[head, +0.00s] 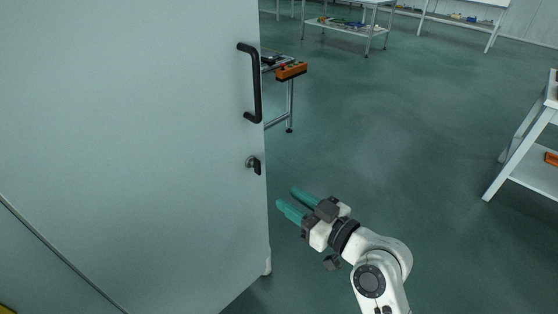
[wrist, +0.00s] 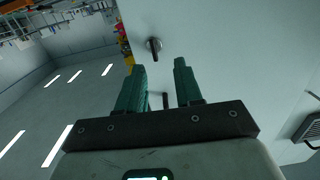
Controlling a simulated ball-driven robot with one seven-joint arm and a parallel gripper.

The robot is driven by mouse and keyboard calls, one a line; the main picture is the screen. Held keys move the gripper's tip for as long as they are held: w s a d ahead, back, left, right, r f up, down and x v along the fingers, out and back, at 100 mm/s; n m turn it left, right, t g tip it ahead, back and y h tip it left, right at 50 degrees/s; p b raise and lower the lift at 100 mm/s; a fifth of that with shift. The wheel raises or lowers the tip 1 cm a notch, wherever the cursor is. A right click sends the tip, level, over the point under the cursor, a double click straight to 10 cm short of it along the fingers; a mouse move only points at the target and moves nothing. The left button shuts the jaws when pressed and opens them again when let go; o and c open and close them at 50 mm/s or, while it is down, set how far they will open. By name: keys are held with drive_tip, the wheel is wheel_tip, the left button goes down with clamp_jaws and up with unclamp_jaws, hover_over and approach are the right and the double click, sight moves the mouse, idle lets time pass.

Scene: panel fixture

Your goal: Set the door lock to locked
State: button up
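The door lock (head: 254,165) is a small dark turn knob on a round metal base, near the right edge of the pale door panel (head: 130,130), below the black handle (head: 256,85). I cannot tell which lock position is locked.
White shelving (head: 525,150) stands at the right, and more tables (head: 350,25) stand at the back.

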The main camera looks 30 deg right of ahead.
sight(260, 168)
drive_tip(key=shift+t, duration=0.4)
drive_tip(key=x, duration=0.3)
drive_tip(key=p+x, duration=0.1)
drive_tip(key=x, duration=0.3)
drive_tip(key=d+r+p+x, duration=0.1)
drive_tip(key=x, duration=0.3)
drive_tip(key=shift+w, duration=0.35)
drive_tip(key=shift+c, duration=0.3)
clamp_jaws()
